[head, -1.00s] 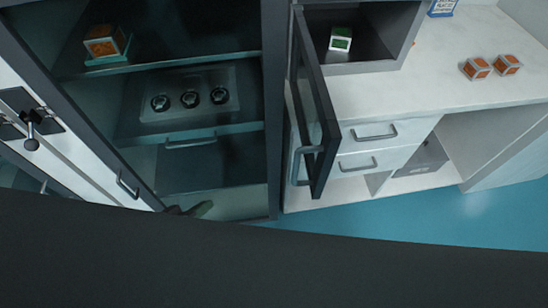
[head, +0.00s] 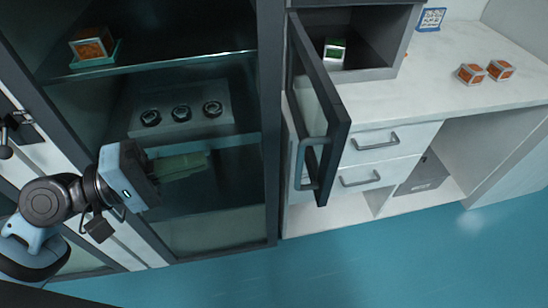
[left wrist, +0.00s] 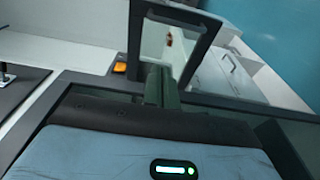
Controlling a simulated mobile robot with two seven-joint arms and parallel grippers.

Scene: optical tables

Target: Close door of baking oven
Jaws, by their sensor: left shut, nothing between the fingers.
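The baking oven (head: 375,73) is a grey box on the white counter. Its door (head: 337,120), a dark frame with a glass pane and a bar handle (head: 306,165), stands wide open, hinged at the left and sticking out toward me. A green and white cube (head: 335,50) is inside the oven. My left gripper (head: 205,160) is shut and empty, left of the door and apart from it, in front of the glass cabinet. In the left wrist view its fingers (left wrist: 161,85) point toward a dark framed pane (left wrist: 190,50) that looks like the oven door. My right gripper is not in view.
A tall glass-fronted cabinet (head: 272,130) with dark frames stands left of the oven. White drawers (head: 385,142) with bar handles are under the counter (head: 440,85). Two orange cubes (head: 471,73) lie on the counter at right. The blue floor (head: 400,255) in front is clear.

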